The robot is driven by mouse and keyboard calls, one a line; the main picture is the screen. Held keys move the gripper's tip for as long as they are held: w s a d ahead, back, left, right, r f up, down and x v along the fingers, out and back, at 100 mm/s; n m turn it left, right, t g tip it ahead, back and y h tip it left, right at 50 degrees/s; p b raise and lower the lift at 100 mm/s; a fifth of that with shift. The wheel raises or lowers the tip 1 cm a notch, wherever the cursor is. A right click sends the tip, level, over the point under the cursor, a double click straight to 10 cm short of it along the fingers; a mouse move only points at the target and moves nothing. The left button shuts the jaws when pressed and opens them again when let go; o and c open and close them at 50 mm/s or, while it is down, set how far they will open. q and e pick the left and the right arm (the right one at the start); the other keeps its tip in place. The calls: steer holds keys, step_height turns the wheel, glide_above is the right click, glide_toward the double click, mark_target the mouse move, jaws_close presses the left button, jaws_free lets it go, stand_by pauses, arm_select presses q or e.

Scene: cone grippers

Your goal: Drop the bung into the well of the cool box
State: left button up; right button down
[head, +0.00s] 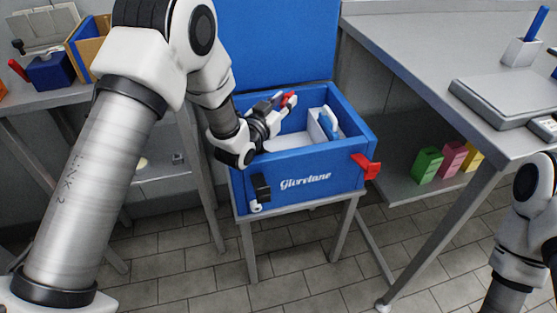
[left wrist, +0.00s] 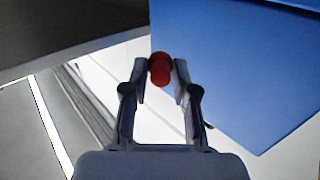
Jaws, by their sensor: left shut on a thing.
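The bung is a small red piece (left wrist: 160,66) between the fingertips of my left gripper (left wrist: 160,77) in the left wrist view. In the head view the bung (head: 291,99) shows as a red bit at the end of my left gripper (head: 281,104), which is shut on it. The cool box (head: 318,161) is blue with a pale inside, its lid (head: 285,42) raised at the back. The gripper is over the left part of the open box; the arm and gripper hide part of the well. I cannot tell its exact height. My right gripper is out of view.
A white divided part (head: 316,124) with a blue item stands inside the box at right. A red latch (head: 367,166) sticks out at the front right. A steel bench (head: 420,50) is at right, with green, pink and yellow blocks (head: 427,165) below. A shelf stands at left.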

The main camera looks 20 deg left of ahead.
arm_select(q)
steer(key=o, duration=0.9)
steer(key=shift+r, duration=0.1)
step_height(320, 180, up, 10)
steer(key=shift+s+f, duration=0.1)
